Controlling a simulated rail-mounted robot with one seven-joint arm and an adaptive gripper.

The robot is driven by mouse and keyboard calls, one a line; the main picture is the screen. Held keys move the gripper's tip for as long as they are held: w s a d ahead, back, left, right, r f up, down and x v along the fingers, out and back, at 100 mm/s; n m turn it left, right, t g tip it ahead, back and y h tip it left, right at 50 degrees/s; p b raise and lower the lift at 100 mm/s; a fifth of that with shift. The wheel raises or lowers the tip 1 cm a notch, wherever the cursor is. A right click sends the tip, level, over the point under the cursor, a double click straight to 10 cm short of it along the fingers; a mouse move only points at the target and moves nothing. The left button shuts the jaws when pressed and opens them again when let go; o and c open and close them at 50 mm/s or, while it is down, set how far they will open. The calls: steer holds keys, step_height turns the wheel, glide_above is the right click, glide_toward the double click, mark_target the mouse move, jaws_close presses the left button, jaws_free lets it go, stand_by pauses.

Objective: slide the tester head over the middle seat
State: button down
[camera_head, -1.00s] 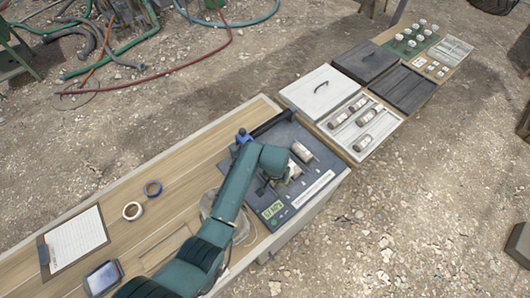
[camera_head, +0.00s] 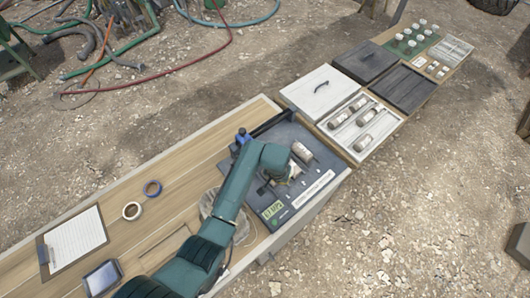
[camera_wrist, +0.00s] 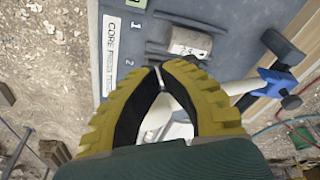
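The tester (camera_head: 317,158) is a dark grey board with numbered seats, a label strip and a lit display (camera_head: 273,210). A pale core (camera_head: 302,152) lies at the seat marked 1; the wrist view also shows this core (camera_wrist: 190,43). A blue clamp (camera_wrist: 278,84) on the back rail carries a white arm (camera_wrist: 240,87), apparently the tester head, running to my fingers. My gripper (camera_wrist: 161,70) has its yellow fingertips nearly together around a thin silver part, beside the mark 2. The head view shows my gripper (camera_head: 283,178) low over the board. My fingers hide most of the middle seat.
A white tray (camera_head: 390,127) with several cores stands beyond the tester, with a white lid (camera_head: 318,91) and dark boxes (camera_head: 403,88) near it. Tape rolls (camera_head: 132,210), a clipboard (camera_head: 73,238) and a tablet (camera_head: 103,277) lie on the bench. The bench's middle is mostly clear.

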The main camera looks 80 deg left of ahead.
steer(key=shift+w+a+f+b, duration=0.1)
steer(key=shift+w+a+b, duration=0.3)
steer(key=shift+w+b, duration=0.4)
steer(key=shift+w+a+r+b, duration=0.1)
steer(key=shift+w+a+b, duration=0.3)
steer(key=shift+w+b, duration=0.35)
steer(key=shift+w+a+f+b, duration=0.1)
steer(key=shift+w+a+b, duration=0.3)
steer(key=shift+w+b, duration=0.4)
steer(key=shift+w+a+r+p, duration=0.15)
steer(key=shift+w+a+r, duration=0.1)
steer(key=shift+w+r, duration=0.3)
steer(key=shift+w+a+r+p, duration=0.2)
steer(key=shift+w+r, duration=0.1)
steer(key=shift+r, duration=0.35)
step_height(320, 180, up, 8)
steer(key=p, duration=0.7)
steer(key=shift+f, duration=0.1)
